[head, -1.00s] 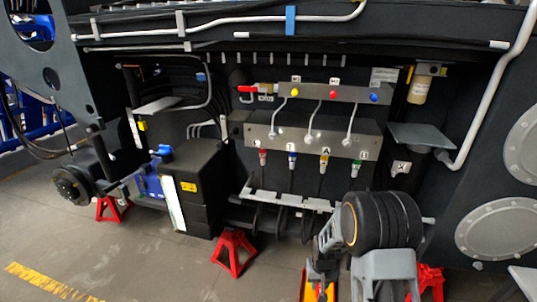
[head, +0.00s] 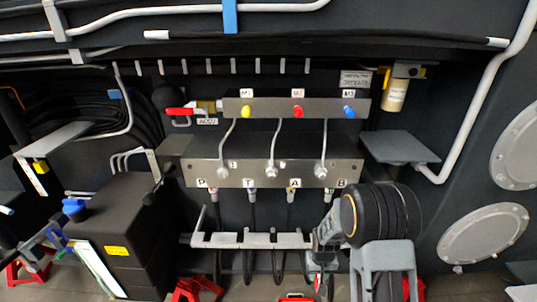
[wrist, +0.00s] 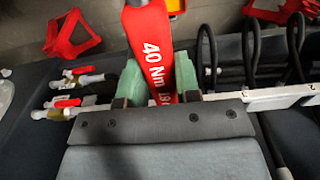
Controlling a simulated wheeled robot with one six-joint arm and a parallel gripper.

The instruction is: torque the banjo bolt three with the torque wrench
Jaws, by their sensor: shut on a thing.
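My gripper (wrist: 157,80) has green finger pads shut on the red torque wrench (wrist: 156,48), which is marked "40 Nm" in the wrist view. In the head view my gripper is low at the right of the valve block, partly hidden by my own arm, and the wrench is mostly hidden. The grey block (head: 262,177) carries three banjo fittings with pale pipes running up from them: left (head: 224,172), middle (head: 271,169) and right (head: 320,171). Small tags beside them are too small to read surely. My gripper is below and apart from the right fitting.
Above is a bar (head: 272,105) with yellow, red and blue caps. A grey slotted rack (head: 250,240) stands below the block, with black hoses behind it. A grey shelf plate (head: 400,147) juts out at right, near a filter (head: 395,95). A black box (head: 115,235) stands at left.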

